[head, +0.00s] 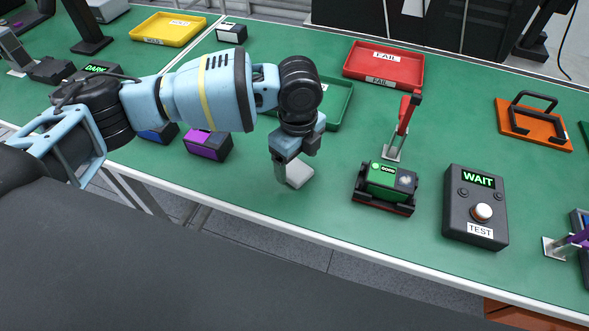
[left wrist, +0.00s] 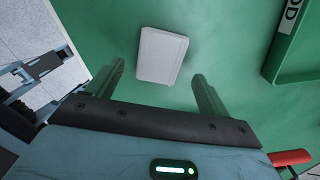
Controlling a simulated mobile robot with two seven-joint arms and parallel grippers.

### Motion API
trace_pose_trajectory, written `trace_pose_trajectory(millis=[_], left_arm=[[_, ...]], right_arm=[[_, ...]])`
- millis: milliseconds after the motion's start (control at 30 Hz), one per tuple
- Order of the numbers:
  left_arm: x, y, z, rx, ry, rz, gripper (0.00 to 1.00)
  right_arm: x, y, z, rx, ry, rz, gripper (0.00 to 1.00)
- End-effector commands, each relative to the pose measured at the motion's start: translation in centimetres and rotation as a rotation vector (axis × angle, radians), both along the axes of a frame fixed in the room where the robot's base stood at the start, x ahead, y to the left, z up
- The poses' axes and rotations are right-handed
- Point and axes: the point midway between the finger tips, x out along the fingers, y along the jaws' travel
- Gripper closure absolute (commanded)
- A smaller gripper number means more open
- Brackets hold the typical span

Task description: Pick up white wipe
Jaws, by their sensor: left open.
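The white wipe (head: 298,174) is a small flat pale block on the green table, partly hidden behind my left gripper in the head view. In the left wrist view the wipe (left wrist: 162,55) lies ahead of the fingertips, roughly between their lines. My left gripper (head: 287,176) points down close above the wipe. Its two fingers (left wrist: 157,75) are apart with nothing between them in the wrist view. Whether a finger touches the wipe cannot be told. My right gripper is not in view.
A green tray (head: 342,106) and a red FAIL tray (head: 384,65) stand behind. To the right are a fixture with a red lever (head: 405,115), a green device (head: 386,181) and a WAIT/TEST box (head: 476,207). A purple bin (head: 208,144) is left. The table's front edge (head: 260,213) is near.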

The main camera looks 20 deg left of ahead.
Motion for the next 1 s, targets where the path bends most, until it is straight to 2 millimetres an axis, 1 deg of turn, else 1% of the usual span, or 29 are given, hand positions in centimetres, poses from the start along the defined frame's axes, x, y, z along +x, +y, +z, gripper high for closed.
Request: trace_pose_trajectory(millis=[100,200,467,567,833,867,1000], left_arm=[[-0.1,0.0,-1.6,0.0,0.001,0.001,0.2],[-0.1,0.0,-2.4,0.001,0.0,0.002,0.2],[-0.1,0.0,-2.6,0.0,-0.001,0.001,0.2],[-0.1,0.0,-2.6,0.0,-0.001,0.002,0.3],[-0.1,0.0,-2.6,0.0,-0.001,0.001,0.66],[-0.1,0.0,-2.6,0.0,-0.001,0.001,0.68],[-0.1,0.0,-2.6,0.0,-0.001,0.001,0.68]], right_arm=[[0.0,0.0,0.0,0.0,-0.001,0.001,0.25],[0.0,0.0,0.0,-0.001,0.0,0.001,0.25],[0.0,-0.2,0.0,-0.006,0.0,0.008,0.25],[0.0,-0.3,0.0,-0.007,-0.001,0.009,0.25],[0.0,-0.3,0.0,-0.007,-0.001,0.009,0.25],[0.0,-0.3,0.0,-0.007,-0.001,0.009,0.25],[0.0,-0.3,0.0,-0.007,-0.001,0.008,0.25]])
